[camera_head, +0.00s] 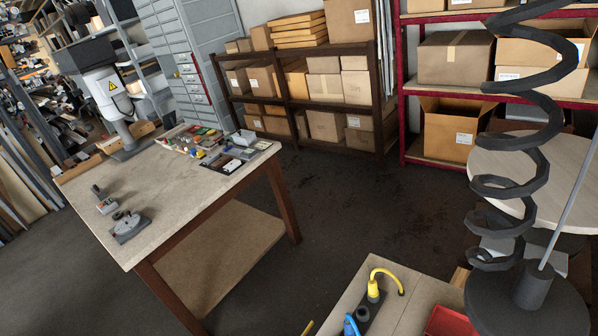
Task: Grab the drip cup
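I cannot pick out a drip cup with certainty. Two small grey devices with dark tops stand at the near left of the wooden workbench (165,190); one is the nearer device (128,227) and the other lies just behind it (103,200). The pictures do not show whether either is a cup. My gripper is not in view, so its opening and anything in it cannot be seen.
A low bench (345,290) at the bottom holds a yellow plug and cable (374,290) and a red bin (450,322). A black coil (520,140) fills the right side. Shelves with boxes (325,125) stand behind. Dark floor (350,205) between is clear.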

